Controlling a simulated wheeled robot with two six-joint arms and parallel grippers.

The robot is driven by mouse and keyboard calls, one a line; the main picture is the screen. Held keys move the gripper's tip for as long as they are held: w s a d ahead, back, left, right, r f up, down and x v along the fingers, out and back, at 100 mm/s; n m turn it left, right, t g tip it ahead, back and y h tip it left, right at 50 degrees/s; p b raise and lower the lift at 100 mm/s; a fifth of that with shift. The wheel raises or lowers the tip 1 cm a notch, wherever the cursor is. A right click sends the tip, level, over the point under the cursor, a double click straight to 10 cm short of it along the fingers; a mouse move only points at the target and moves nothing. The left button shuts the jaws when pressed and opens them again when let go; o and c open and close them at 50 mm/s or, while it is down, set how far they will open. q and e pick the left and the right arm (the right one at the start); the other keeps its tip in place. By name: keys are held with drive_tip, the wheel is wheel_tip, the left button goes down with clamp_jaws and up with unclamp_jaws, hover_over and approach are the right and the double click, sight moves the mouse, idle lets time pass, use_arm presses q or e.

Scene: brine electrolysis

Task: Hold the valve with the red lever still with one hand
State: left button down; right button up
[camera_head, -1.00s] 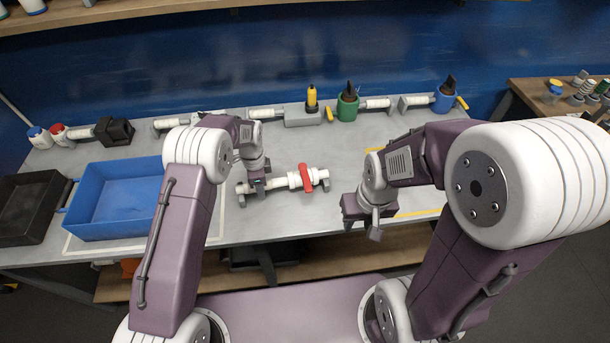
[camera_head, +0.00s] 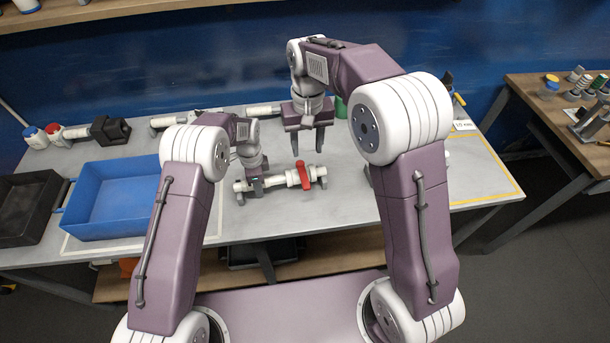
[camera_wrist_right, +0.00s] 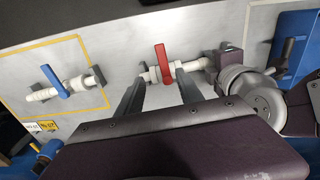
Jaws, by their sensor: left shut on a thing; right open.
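The valve with the red lever is a white pipe piece (camera_head: 283,181) lying across the bench, with its red lever (camera_head: 304,174) right of its middle. My left gripper (camera_head: 257,188) is shut on the white pipe near its left end. My right gripper (camera_head: 308,152) is open and empty, fingers pointing down, above and behind the valve near the lever. In the right wrist view, the red lever (camera_wrist_right: 162,64) shows between my right gripper's two fingers (camera_wrist_right: 160,78), beyond their tips. No contact between them shows.
A blue bin (camera_head: 112,232) and a black bin (camera_head: 55,184) stand at the left. Another valve with a blue lever (camera_wrist_right: 54,80) lies inside a yellow outline in the right wrist view. Bench room right of the red-lever valve is partly hidden by my right arm.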

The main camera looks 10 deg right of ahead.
sight(305, 180)
drive_tip(key=f, duration=1.2)
drive_tip(key=shift+s+a+f, duration=0.15)
drive_tip(key=shift+a+f, duration=0.1)
drive_tip(key=shift+a, duration=0.05)
clamp_jaws()
idle(0.8)
